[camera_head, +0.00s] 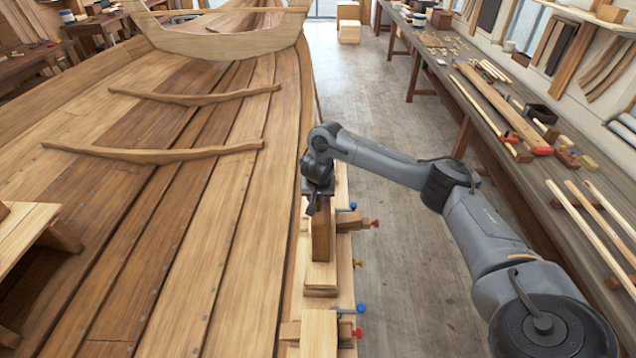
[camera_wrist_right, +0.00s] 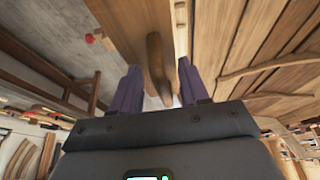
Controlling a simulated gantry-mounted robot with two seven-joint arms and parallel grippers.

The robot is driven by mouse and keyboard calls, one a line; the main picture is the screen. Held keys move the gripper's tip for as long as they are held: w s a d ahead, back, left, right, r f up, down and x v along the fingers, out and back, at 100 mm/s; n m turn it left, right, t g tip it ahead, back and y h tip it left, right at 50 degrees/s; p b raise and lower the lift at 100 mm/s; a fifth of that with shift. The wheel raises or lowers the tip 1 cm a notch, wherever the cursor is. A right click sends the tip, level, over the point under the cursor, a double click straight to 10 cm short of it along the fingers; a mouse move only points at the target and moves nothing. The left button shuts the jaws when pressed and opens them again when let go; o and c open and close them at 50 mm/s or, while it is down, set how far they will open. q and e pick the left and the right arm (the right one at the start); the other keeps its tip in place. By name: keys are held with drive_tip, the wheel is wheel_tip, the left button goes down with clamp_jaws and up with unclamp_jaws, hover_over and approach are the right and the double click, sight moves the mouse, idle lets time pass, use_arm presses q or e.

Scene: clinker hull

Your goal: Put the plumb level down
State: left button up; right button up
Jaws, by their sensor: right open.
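The plumb level appears to be the dark brown wooden piece (camera_head: 321,238) standing upright on pale timber beside the hull's right edge. Its top is hidden by my right gripper (camera_head: 318,200), which points down just above it. In the right wrist view a narrow brown wooden piece (camera_wrist_right: 156,60) lies between the two spread fingers of my right gripper (camera_wrist_right: 159,76). There is a visible gap on each side of the wood. My right gripper is open. My left gripper is not in view.
The planked hull (camera_head: 230,190) fills the left. Small blue knobs (camera_head: 361,308) and red knobs (camera_head: 375,223) stick out right of the pale timber. A long workbench (camera_head: 480,115) with tools and strips runs along the right. The floor (camera_head: 400,270) between is clear.

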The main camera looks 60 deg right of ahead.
drive_tip(key=v, duration=0.5)
drive_tip(key=shift+w+a+r+p, duration=0.1)
drive_tip(key=shift+r+p, duration=0.05)
drive_tip(key=shift+p, duration=0.25)
drive_tip(key=shift+v, duration=2.65)
